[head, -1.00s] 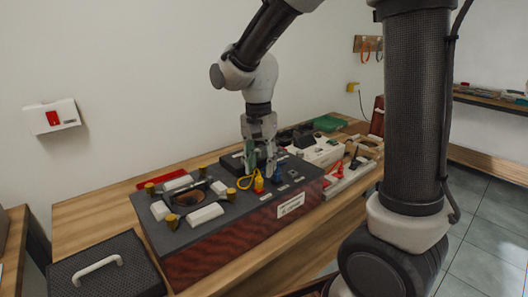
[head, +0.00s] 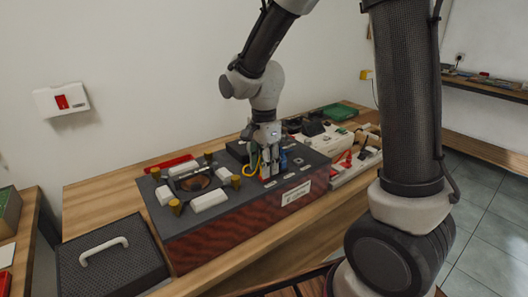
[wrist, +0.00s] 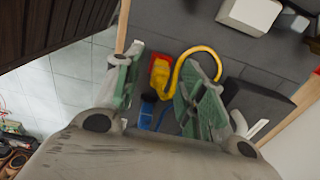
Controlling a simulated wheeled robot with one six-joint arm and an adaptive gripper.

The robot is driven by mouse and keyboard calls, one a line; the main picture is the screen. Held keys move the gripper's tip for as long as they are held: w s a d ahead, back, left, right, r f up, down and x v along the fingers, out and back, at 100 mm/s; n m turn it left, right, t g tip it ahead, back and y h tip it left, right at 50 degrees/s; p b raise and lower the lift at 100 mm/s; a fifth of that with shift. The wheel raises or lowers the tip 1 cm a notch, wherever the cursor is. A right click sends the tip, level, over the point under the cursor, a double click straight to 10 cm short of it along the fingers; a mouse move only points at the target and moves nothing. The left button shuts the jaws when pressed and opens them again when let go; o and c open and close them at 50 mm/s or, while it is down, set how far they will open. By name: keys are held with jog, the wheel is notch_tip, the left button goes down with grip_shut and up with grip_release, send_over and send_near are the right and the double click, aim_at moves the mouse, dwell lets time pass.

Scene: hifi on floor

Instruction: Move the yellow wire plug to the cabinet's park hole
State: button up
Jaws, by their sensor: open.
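The yellow wire (wrist: 206,52) curves out of a plug with a yellow and red body (wrist: 160,74) on the cabinet's dark top. In the head view the yellow wire (head: 252,167) shows beside my gripper (head: 267,172), which hides most of the plug. In the wrist view my gripper (wrist: 160,70) is open, its green-padded fingers on either side of the yellow plug, with a gap to the left finger. A blue plug (wrist: 147,111) stands close by, also between the fingers in this view. The cabinet (head: 215,238) has a dark top and red-brown front. I cannot make out the park hole.
White blocks (head: 210,201) and brass-coloured knobs (head: 176,206) surround a round opening on the cabinet's left. A dark case with a white handle (head: 105,250) lies at left. A white device (head: 325,140) and a tray with red items (head: 355,160) stand at right.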

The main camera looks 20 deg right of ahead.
jog(key=shift+f, duration=0.65)
grip_shut()
jog(key=c, duration=0.6)
grip_release()
grip_shut()
jog(key=shift+r, duration=0.6)
jog(key=shift+r, duration=1.65)
